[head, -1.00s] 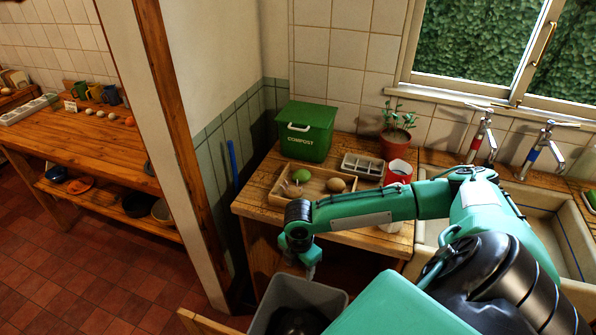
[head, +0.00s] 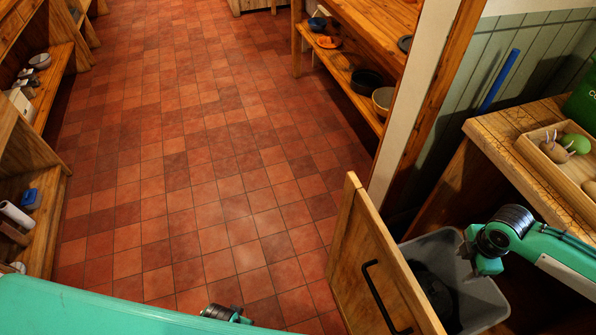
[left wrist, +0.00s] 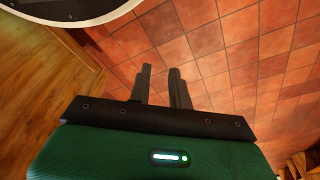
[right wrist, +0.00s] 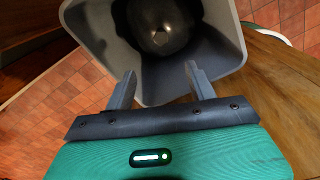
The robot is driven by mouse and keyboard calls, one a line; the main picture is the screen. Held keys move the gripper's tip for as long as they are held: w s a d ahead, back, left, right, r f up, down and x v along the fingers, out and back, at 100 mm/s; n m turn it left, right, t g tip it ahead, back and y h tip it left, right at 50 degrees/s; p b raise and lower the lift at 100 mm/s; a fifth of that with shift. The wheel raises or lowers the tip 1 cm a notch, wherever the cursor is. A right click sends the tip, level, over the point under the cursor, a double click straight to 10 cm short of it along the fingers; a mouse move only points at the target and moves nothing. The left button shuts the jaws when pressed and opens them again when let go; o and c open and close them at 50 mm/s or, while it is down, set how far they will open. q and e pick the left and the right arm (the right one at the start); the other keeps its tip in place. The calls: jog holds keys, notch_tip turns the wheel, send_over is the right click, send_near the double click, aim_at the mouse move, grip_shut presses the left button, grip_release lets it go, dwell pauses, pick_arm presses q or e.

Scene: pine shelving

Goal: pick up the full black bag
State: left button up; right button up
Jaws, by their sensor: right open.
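The black bag (head: 432,292) sits down inside a grey bin (head: 484,302) at the lower right of the head view. In the right wrist view the dark, shiny bag (right wrist: 160,27) lies at the bottom of the bin (right wrist: 226,30). My right gripper (head: 480,265) hangs over the bin's right side. Its fingers (right wrist: 160,70) are apart and empty at the bin's near rim, with the bag beyond them. My left gripper (left wrist: 161,70) has its fingers apart with nothing between them, above the tiled floor, away from the bag.
A wooden door panel with a black handle (head: 384,298) stands just left of the bin. A wooden counter (head: 505,135) with a tray of egg-shaped things (head: 553,160) is at right. Shelves (head: 40,95) stand at far left. The red tiled floor (head: 200,150) is clear.

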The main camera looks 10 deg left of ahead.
jog(key=b, duration=0.4)
send_over(438, 286)
notch_tip(438, 286, down, 6)
jog(key=shift+d+f+b, duration=0.15)
jog(key=shift+f+b, duration=0.7)
notch_tip(438, 286, down, 8)
jog(key=shift+f+b, duration=0.1)
jog(key=shift+b, duration=0.4)
notch_tip(438, 286, down, 4)
jog(key=shift+f+b, duration=0.15)
jog(key=shift+b, duration=0.2)
jog(key=shift+f, duration=0.5)
jog(key=shift+c, duration=1.4)
grip_shut()
pick_arm(q)
jog(key=shift+t, duration=0.4)
jog(key=r, duration=0.1)
jog(key=w+r, duration=0.1)
jog(key=r, duration=0.1)
jog(key=w+r, duration=0.1)
jog(key=r, duration=0.1)
jog(key=shift+d+r, duration=0.2)
jog(key=shift+d, duration=0.05)
